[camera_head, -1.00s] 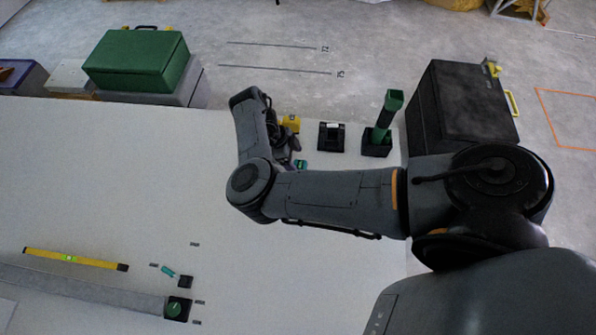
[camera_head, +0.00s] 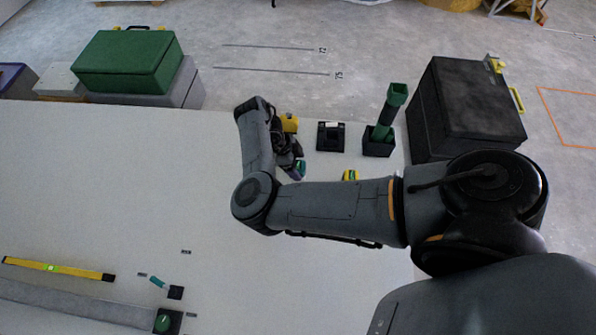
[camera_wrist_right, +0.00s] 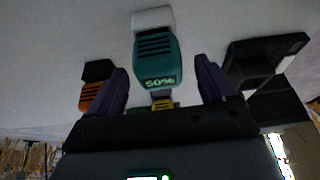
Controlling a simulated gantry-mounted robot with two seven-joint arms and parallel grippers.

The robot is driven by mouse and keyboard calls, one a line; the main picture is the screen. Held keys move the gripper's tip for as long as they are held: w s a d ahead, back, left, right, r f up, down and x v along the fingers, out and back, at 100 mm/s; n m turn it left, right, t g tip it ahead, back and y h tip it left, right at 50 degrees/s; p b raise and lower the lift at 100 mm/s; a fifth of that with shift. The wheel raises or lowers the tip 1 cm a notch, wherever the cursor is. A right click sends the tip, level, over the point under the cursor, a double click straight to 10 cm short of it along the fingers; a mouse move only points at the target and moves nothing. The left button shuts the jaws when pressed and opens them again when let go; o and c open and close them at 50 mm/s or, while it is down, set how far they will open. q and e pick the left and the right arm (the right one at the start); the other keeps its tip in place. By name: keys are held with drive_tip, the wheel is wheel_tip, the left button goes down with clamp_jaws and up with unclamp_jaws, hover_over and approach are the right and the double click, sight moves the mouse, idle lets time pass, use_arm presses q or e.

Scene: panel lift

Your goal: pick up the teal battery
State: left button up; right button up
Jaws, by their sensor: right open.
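The teal battery (camera_wrist_right: 157,62), marked "50%" with dark slots and a pale end, lies on the white table between the spread purple fingers of my right gripper in the right wrist view. My right gripper (camera_wrist_right: 164,88) is open, with visible gaps on both sides of the battery; I see no contact. In the head view my right gripper (camera_head: 296,168) is low over the table's far part, and a small teal patch between its fingers is mostly hidden. My left gripper is not in view.
A black holder (camera_head: 330,136) and a black cup with a green tube (camera_head: 378,142) stand right of the gripper, near a black case (camera_head: 465,105). An orange battery (camera_wrist_right: 92,95) lies beside the left finger. A yellow level (camera_head: 58,269) lies at lower left; the middle table is clear.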

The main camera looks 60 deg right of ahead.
drive_tip(key=b+x, duration=0.1)
drive_tip(key=x, duration=0.2)
drive_tip(key=shift+s+b, duration=0.1)
drive_tip(key=shift+b, duration=0.2)
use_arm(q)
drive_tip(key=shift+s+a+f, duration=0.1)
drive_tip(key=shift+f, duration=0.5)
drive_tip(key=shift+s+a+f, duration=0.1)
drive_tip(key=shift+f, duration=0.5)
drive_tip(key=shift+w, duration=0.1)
use_arm(e)
drive_tip(key=shift+c, duration=0.2)
drive_tip(key=shift+c, duration=1.1)
drive_tip(key=c, duration=0.9)
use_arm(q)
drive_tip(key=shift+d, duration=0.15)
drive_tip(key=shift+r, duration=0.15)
use_arm(e)
drive_tip(key=shift+r, duration=0.15)
